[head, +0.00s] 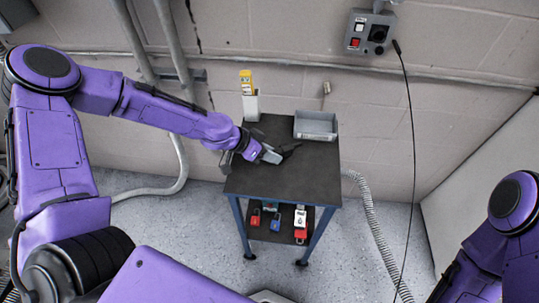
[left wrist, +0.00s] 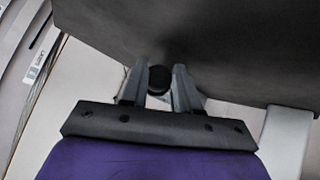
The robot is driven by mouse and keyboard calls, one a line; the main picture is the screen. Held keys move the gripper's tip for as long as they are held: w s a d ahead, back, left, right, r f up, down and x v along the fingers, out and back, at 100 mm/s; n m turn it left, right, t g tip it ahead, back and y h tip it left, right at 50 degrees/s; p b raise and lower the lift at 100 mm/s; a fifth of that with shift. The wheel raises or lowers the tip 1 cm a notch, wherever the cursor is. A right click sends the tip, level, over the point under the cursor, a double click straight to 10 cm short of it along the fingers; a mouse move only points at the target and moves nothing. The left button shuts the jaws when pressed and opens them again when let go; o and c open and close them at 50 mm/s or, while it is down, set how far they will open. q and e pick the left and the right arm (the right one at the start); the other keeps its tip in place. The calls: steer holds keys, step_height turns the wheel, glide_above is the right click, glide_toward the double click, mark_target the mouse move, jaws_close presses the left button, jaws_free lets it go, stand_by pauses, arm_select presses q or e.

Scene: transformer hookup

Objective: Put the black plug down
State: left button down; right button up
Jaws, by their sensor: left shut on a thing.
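The black plug (left wrist: 159,79) is a small dark round-ended piece between the fingers of my left gripper (left wrist: 158,88) in the left wrist view. In the head view my left gripper (head: 272,154) is over the dark top of the small table (head: 270,183), near its left side, and the plug (head: 289,149) shows as a dark shape at the fingertips. The fingers are shut on it. Whether the plug touches the tabletop I cannot tell. My right arm shows at the lower right of the head view, but its gripper is out of view.
A grey bin (head: 315,125) stands at the table's back right, and a yellow-and-white device (head: 249,95) at the back left. Red and blue items (head: 276,220) lie on the lower shelf. A wall box (head: 370,32) has a cable (head: 408,120) hanging beside it. The tabletop's front is clear.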

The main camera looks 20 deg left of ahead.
arm_select(q)
steer(key=shift+f, duration=0.65)
steer(key=shift+s, duration=0.1)
steer(key=shift+f, duration=0.15)
